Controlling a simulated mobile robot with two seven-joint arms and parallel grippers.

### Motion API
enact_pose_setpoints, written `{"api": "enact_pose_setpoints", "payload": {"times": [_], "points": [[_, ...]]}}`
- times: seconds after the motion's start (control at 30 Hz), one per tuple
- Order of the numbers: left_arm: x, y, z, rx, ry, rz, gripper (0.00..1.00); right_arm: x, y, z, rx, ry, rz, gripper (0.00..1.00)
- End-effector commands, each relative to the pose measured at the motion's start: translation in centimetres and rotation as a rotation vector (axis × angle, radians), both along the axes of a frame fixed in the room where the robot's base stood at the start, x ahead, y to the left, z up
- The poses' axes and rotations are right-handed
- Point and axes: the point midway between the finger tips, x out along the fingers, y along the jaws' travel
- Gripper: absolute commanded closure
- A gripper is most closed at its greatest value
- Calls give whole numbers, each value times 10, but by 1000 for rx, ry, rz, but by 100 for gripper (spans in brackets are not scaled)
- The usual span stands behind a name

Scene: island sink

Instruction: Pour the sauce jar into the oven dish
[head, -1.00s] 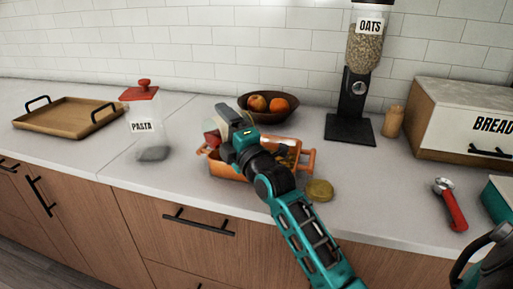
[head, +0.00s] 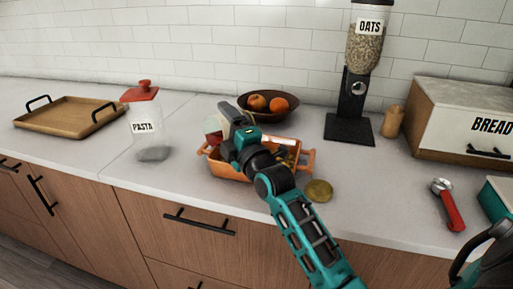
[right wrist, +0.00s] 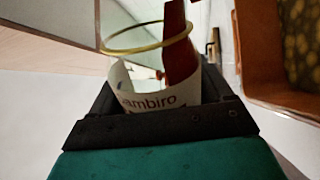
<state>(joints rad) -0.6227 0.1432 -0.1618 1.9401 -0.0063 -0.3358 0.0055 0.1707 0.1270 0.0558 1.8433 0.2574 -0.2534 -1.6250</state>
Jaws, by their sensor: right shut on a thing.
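The orange oven dish (head: 228,171) stands on the counter with a handle at each end. Pale yellowish pieces show inside it, and its middle is hidden by my right arm. My right gripper (head: 222,122) is shut on the glass sauce jar (head: 212,125), held tilted over the dish's left part. In the right wrist view the jar (right wrist: 150,98) has a gold rim, an open mouth and a white label; a red streak of sauce (right wrist: 179,45) shows at it. The dish wall (right wrist: 268,60) is beside it.
A gold lid (head: 319,190) lies right of the dish. A pasta jar (head: 148,128) stands to the left, a fruit bowl (head: 268,108) behind. An oats dispenser (head: 352,90), bread box (head: 455,125) and red-handled tool (head: 448,205) are to the right.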

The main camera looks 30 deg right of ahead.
Motion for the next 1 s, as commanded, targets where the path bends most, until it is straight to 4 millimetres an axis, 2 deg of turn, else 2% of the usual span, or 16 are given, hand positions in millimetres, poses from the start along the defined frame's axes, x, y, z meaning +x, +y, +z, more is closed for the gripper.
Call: {"api": "enact_pose_setpoints", "payload": {"times": [1.0], "points": [[-2, -1, 9, -1, 5, -1, 0, 0, -2, 6, 65, -1, 0, 67]]}}
